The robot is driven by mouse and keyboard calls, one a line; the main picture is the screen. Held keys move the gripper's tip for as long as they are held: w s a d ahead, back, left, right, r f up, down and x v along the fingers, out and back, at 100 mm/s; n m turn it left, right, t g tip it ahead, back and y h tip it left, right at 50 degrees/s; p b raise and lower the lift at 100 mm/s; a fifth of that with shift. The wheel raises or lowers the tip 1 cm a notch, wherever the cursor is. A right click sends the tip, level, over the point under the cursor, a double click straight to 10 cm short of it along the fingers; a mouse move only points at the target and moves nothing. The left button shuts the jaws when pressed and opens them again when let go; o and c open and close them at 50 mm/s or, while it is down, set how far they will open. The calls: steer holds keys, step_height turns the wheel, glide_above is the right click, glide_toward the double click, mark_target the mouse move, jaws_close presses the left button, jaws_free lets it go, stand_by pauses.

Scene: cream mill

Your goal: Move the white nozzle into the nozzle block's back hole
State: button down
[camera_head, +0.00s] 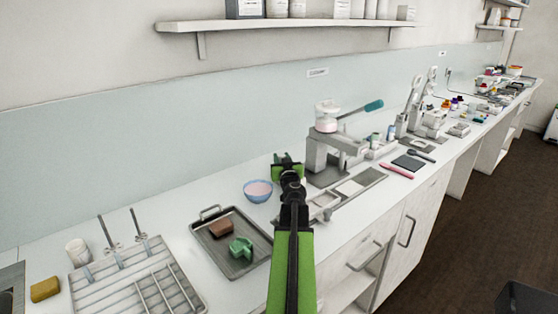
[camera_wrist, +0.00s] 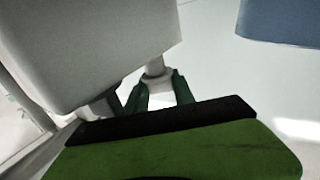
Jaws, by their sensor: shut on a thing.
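My gripper (camera_head: 288,168) is over the counter, between the blue bowl and the grey mill in the head view. In the wrist view its dark green fingers (camera_wrist: 158,92) are shut on a small pale cylindrical piece, the white nozzle (camera_wrist: 155,72), whose upper part shows between and beyond the fingertips. In the head view the gripper and arm largely hide the nozzle. I cannot surely make out the nozzle block or its back hole in either view.
The grey mill (camera_head: 318,158) with a teal-ended lever stands just right of my gripper. A blue bowl (camera_head: 258,197) with pink contents is at its left. A metal tray (camera_head: 208,244) holds a brown block (camera_head: 221,229) and a green piece (camera_head: 241,247). A wire rack stands front left.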

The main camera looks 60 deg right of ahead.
steer(key=shift+d+f, duration=0.1)
steer(key=shift+f, duration=0.3)
steer(key=shift+s+a+f+b, duration=0.1)
steer(key=shift+a+f+b, duration=0.15)
steer(key=shift+b, duration=0.3)
